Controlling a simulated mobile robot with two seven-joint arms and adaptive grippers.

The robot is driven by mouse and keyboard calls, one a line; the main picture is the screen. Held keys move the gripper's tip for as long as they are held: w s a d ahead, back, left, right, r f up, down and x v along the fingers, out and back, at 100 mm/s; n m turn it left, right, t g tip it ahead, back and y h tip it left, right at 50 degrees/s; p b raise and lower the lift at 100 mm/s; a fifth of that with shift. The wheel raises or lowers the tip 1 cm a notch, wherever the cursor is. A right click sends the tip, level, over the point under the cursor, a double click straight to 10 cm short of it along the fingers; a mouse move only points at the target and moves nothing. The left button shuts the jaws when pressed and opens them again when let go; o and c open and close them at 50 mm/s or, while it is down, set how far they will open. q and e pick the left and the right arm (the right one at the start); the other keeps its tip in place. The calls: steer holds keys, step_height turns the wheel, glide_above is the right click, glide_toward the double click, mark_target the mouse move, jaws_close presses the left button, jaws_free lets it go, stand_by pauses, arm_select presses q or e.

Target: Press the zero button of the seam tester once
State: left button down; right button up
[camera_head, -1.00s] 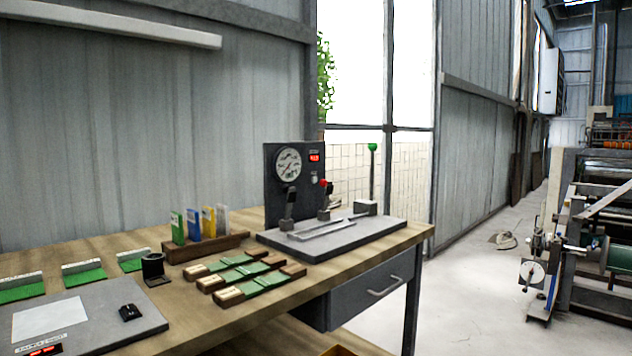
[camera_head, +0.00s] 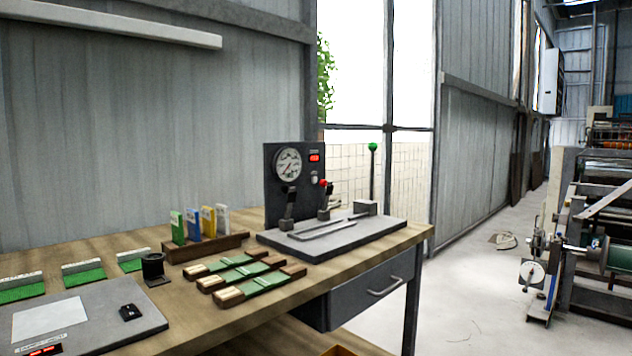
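The seam tester (camera_head: 282,218) stands at the far right end of the wooden bench. Its dark upright panel carries a round dial gauge (camera_head: 288,165), a small red digital display (camera_head: 314,158) and a small pale button (camera_head: 314,175) under the display, which looks like the zero button; its label is too small to read. On its grey base are clamps (camera_head: 288,208), a lever with a red knob (camera_head: 323,184) and a flat bar. A lever with a green knob (camera_head: 373,147) rises at its right. Neither of my grippers is in view.
On the bench (camera_head: 230,320) are green-and-tan strips on wooden boards (camera_head: 250,272), a wooden rack with coloured cards (camera_head: 205,245), a small black cup (camera_head: 153,268), green samples (camera_head: 82,272) and a grey scale-like plate (camera_head: 85,322). Open floor (camera_head: 465,290) lies right of the bench; machinery stands beyond.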

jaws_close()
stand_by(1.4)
